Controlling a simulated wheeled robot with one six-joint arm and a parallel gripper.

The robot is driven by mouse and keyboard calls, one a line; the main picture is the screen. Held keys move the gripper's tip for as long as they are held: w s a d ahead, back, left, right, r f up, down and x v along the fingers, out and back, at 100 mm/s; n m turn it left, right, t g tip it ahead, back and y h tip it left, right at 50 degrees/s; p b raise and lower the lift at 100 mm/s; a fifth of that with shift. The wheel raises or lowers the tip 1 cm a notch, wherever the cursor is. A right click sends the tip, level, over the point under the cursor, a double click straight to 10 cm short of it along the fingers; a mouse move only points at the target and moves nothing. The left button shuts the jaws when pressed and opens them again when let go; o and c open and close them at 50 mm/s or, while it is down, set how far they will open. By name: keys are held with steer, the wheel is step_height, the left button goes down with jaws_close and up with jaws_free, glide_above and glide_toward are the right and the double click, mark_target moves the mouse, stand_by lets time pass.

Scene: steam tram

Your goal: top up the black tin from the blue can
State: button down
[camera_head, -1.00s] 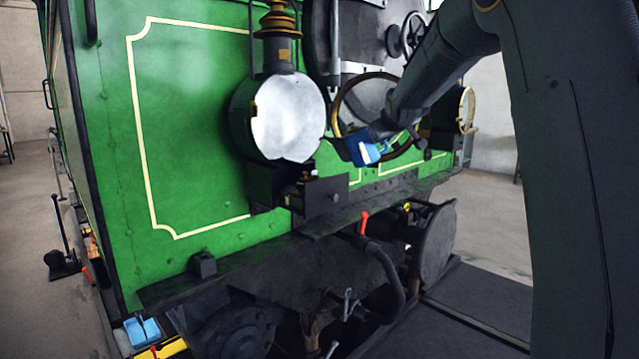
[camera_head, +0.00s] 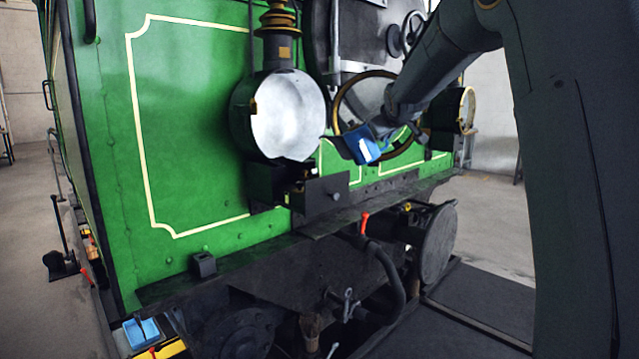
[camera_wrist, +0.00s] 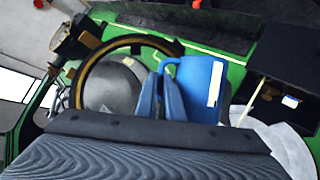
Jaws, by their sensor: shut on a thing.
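In the head view the fingers are mostly hidden beside the can. An open black box (camera_head: 322,197) under the lamp, left of and below the can, may be the black tin; I cannot be sure. It shows at the right of the wrist view (camera_wrist: 283,55). Its contents are unclear.
The large round lamp (camera_head: 285,115) stands just left of the can. A second lamp (camera_head: 464,110) is to the right. A small black block (camera_head: 203,265) sits on the ledge. A blue tray (camera_head: 140,334) is low at the left.

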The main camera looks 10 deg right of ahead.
steer(key=shift+a+r+b, duration=0.1)
steer(key=shift+r+b, duration=0.55)
steer(key=shift+b, duration=0.7)
steer(key=shift+r+n, duration=0.15)
steer(key=shift+n, duration=0.15)
steer(key=shift+a+r+h+b, duration=0.15)
steer(key=shift+r+h+b, duration=0.25)
steer(key=shift+r+b, duration=0.55)
steer(key=shift+f, duration=0.15)
steer(key=shift+f, duration=0.15)
steer(key=shift+f, duration=0.3)
stand_by(0.3)
steer(key=shift+r, duration=0.1)
stand_by(0.7)
steer(key=shift+a+r+n+b, duration=0.1)
steer(key=shift+r+n+b, duration=0.35)
steer(key=shift+r, duration=0.35)
